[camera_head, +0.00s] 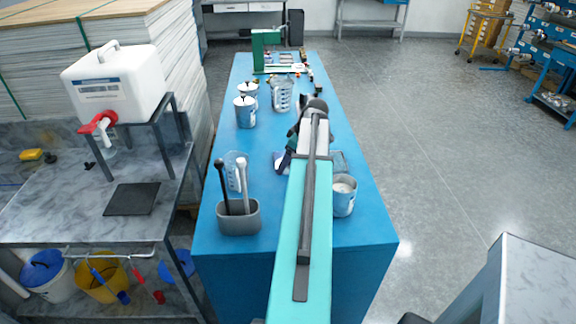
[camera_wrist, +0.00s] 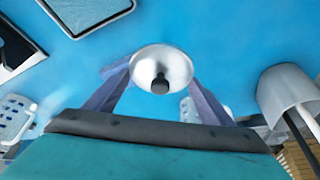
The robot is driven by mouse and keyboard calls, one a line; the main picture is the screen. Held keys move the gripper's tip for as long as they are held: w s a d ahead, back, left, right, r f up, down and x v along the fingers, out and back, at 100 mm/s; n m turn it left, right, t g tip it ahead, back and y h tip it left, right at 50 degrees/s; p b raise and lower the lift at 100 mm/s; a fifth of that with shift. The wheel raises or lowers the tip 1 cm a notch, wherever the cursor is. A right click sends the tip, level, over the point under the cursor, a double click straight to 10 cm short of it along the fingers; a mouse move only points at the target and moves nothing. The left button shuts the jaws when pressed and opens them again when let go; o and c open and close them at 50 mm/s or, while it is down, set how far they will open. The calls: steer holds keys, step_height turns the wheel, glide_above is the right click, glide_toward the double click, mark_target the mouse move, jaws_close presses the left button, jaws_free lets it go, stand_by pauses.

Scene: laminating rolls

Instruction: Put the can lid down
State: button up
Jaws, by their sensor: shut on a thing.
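The can lid (camera_wrist: 177,64) is a round silvery-white disc with a black knob in the middle of the wrist view. My gripper (camera_wrist: 158,88) is shut on it, with one bluish-grey finger on each side. Blue table surface shows around the lid; its height above the table is hard to tell. In the head view my arm hides the lid, and only part of my gripper (camera_head: 284,161) shows over the blue table (camera_head: 221,262). An open can (camera_head: 344,200) without a lid stands right of my arm.
A grey holder (camera_head: 239,220) with stirrers and a clear measuring cup (camera_head: 235,172) stand left of my arm. Farther back are two lidded cans (camera_head: 245,113) (camera_head: 249,95) and another measuring cup (camera_head: 281,97). A shallow grey tray (camera_wrist: 88,33) lies at the wrist view's top.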

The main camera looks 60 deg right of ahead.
mark_target(288, 167)
steer(key=shift+f+p, duration=0.35)
steer(key=shift+f, duration=0.9)
steer(key=shift+f+b, duration=0.5)
steer(key=shift+f, duration=0.15)
steer(key=o, duration=1)
steer(key=shift+o, duration=0.2)
steer(key=shift+r, duration=0.15)
steer(key=shift+r+p, duration=0.45)
steer(key=shift+p, duration=0.05)
steer(key=b+v, duration=0.2)
steer(key=v, duration=1)
steer(key=shift+b, duration=0.4)
